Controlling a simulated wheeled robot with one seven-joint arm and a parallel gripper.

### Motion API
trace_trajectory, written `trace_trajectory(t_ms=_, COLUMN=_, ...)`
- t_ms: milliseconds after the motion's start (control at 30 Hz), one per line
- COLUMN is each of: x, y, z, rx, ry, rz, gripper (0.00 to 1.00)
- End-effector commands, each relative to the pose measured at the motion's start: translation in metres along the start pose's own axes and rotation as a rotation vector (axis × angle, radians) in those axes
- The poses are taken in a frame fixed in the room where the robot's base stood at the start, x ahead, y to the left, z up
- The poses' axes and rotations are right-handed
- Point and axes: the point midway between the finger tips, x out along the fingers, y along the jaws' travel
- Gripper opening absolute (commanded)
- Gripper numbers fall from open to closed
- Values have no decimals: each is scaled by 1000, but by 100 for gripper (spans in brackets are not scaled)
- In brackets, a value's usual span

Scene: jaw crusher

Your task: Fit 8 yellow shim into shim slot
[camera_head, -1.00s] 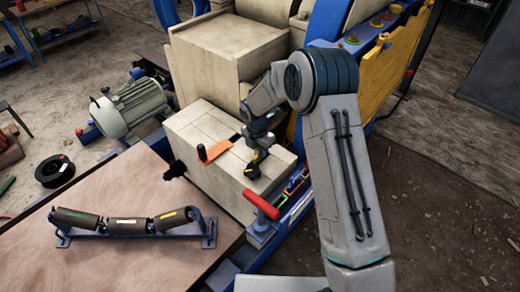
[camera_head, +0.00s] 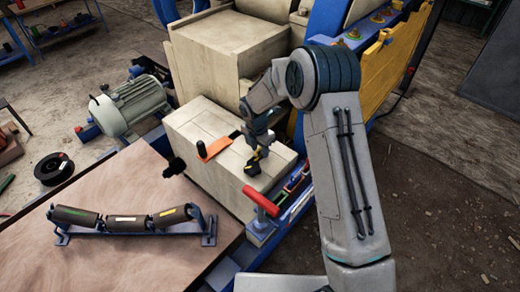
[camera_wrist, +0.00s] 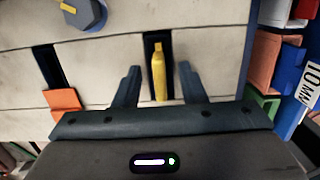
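The yellow shim (camera_wrist: 158,72) lies lengthwise in a narrow dark shim slot (camera_wrist: 151,40) in the pale block face in the wrist view. The slot's dark gap shows beside and above it. My gripper (camera_wrist: 159,75) has one finger on each side of the shim, with a visible gap on both sides, so it is open. In the head view my gripper (camera_head: 254,166) is over the top of the pale block (camera_head: 203,130). How deep the shim sits cannot be told.
An orange shim (camera_wrist: 63,101) sits in a parallel slot to the left. Coloured shims (camera_wrist: 263,62) stand in a rack on the right. A red-handled clamp (camera_head: 262,202) stands near the block's front corner. A roller set (camera_head: 125,222) lies on the wooden table.

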Motion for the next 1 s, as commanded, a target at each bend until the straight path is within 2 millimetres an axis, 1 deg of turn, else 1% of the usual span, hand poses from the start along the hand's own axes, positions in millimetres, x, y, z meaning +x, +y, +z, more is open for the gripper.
trace_trajectory(t_ms=167, x=-36, y=0, z=1, rx=2, ry=-3, rz=5, gripper=37)
trace_trajectory(t_ms=300, x=-69, y=1, z=1, rx=1, ry=-3, rz=5, gripper=37)
trace_trajectory(t_ms=400, x=-91, y=0, z=1, rx=1, ry=-3, rz=5, gripper=37)
trace_trajectory(t_ms=500, x=-108, y=0, z=1, rx=1, ry=-3, rz=4, gripper=37)
trace_trajectory(t_ms=600, x=-120, y=1, z=0, rx=0, ry=-1, rz=4, gripper=37)
trace_trajectory(t_ms=700, x=-126, y=0, z=0, rx=0, ry=-1, rz=2, gripper=37)
trace_trajectory(t_ms=1000, x=-129, y=0, z=0, rx=0, ry=0, rz=1, gripper=37)
